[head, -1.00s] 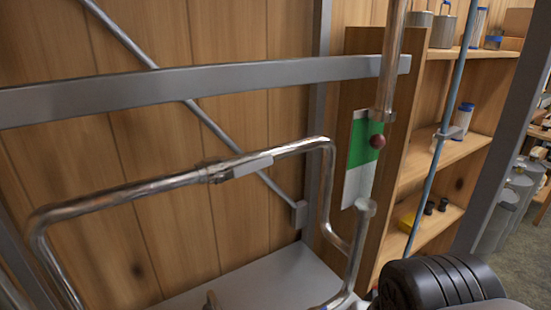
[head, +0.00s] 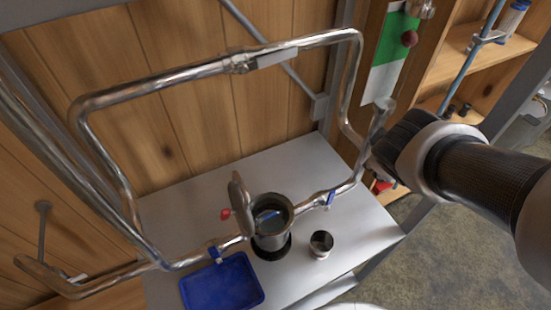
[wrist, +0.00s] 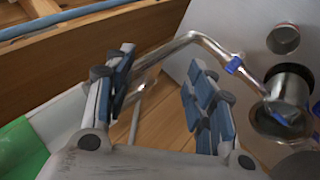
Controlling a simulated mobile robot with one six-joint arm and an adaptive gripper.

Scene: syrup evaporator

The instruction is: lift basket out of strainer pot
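The strainer pot (head: 272,241) is a metal cylinder standing on the light metal bench, joined to pipes on both sides. Its lid (head: 240,197) stands up open at the left of the mouth. Inside the mouth a blue piece (head: 267,214) shows, seemingly the basket's handle; the rest of the basket is hidden. In the wrist view the pot (wrist: 291,82) is at the right edge, with blue in its mouth. My gripper (wrist: 163,68) is open and empty, its blue-padded fingers apart and well away from the pot. In the head view my arm enters from the right.
A blue tray (head: 222,284) lies left of the pot and a small dark-topped cup (head: 321,243) right of it. A blue-handled valve (head: 327,199) sits on the right pipe. A pipe loop (head: 205,74) rises behind the pot. Shelves stand at right.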

